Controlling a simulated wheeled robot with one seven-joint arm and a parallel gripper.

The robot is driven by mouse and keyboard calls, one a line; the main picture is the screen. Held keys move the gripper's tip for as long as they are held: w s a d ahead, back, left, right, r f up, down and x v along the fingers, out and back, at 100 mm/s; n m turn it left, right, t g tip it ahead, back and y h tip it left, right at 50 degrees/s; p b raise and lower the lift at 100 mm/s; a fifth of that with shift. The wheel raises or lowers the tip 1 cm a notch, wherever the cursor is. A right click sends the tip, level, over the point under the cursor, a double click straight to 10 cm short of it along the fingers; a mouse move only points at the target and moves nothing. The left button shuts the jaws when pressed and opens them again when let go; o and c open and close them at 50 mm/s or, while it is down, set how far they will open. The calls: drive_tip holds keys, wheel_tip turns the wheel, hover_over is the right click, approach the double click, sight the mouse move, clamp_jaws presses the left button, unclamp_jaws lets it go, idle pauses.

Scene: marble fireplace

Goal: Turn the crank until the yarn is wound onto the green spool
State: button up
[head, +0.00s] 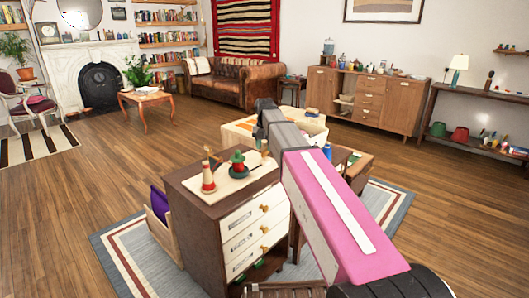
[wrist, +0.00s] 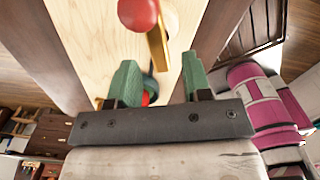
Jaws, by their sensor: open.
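The wooden board (head: 235,184) lies on top of the dark drawer cabinet (head: 205,199). On it stand a tapered red-and-cream cone (head: 208,178) and a green piece with red (head: 238,161) on a dark round base, which looks like the green spool. In the wrist view, a red ball (wrist: 138,13) sits by a brass bar (wrist: 158,50), apparently the crank, beyond my fingertips. My gripper (wrist: 160,63) is open, its two green fingers apart over the pale board. A dark curved piece and a bit of red show between them, partly hidden.
The cabinet has white drawers with brass knobs (head: 264,208) and stands on a grey-bordered rug (head: 121,255). Pale boxes (head: 240,130) and a wooden cabinet lie behind and right of it. A purple item (head: 160,204) sits at its left. Wooden floor (head: 70,190) is free at left.

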drive_tip(key=shift+f, duration=1.4)
clamp_jaws()
drive_tip(key=shift+m, duration=0.3)
